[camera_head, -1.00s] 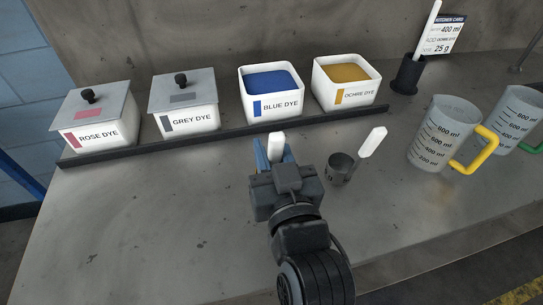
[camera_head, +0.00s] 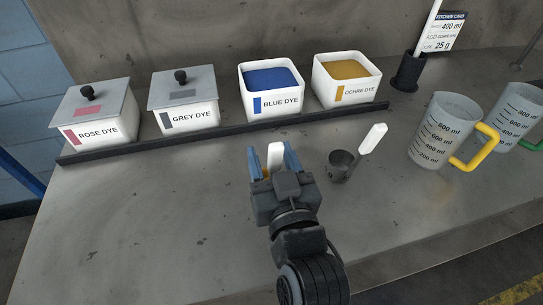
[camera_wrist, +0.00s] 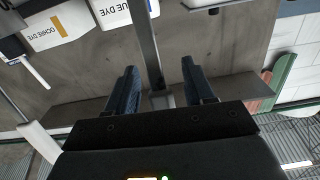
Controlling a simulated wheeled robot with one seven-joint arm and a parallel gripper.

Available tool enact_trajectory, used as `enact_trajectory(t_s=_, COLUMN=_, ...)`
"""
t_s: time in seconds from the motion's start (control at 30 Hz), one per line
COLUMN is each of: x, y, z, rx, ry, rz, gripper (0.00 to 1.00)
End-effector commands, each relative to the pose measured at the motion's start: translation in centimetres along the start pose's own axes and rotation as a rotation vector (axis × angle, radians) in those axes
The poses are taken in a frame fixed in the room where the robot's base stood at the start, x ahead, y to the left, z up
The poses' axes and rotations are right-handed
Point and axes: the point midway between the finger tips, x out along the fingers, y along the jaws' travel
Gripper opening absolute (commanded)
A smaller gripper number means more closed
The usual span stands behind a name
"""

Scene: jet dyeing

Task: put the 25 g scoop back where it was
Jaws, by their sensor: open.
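What the handle belongs to is mostly hidden by my gripper. I cannot tell which of the two is the 25 g scoop. In the wrist view my gripper's two dark blue fingers (camera_wrist: 158,90) are apart.
A dark rail (camera_head: 220,131) runs in front of lidded rose dye (camera_head: 98,132) and grey dye (camera_head: 187,119) tubs and open blue dye (camera_head: 274,104) and ochre dye (camera_head: 346,93) tubs. Jugs (camera_head: 440,130) stand right, a black holder (camera_head: 410,72) behind. The front left bench is clear.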

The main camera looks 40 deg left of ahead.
Motion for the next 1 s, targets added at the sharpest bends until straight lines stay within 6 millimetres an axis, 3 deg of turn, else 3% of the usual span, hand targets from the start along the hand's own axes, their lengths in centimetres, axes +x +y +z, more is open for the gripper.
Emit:
enact_trajectory(t_s=0.23, x=-0.6, y=0.0, z=-0.1, rx=0.001, ry=-0.001, rz=0.000, gripper=0.53)
enact_trajectory(t_s=0.7, x=-9.6, y=0.0, z=0.0, rx=0.000, ry=-0.001, rz=0.000, gripper=0.53)
enact_trajectory(t_s=1.0, x=-12.0, y=0.0, z=-0.2, rx=0.000, ry=0.000, rz=0.000, gripper=0.53)
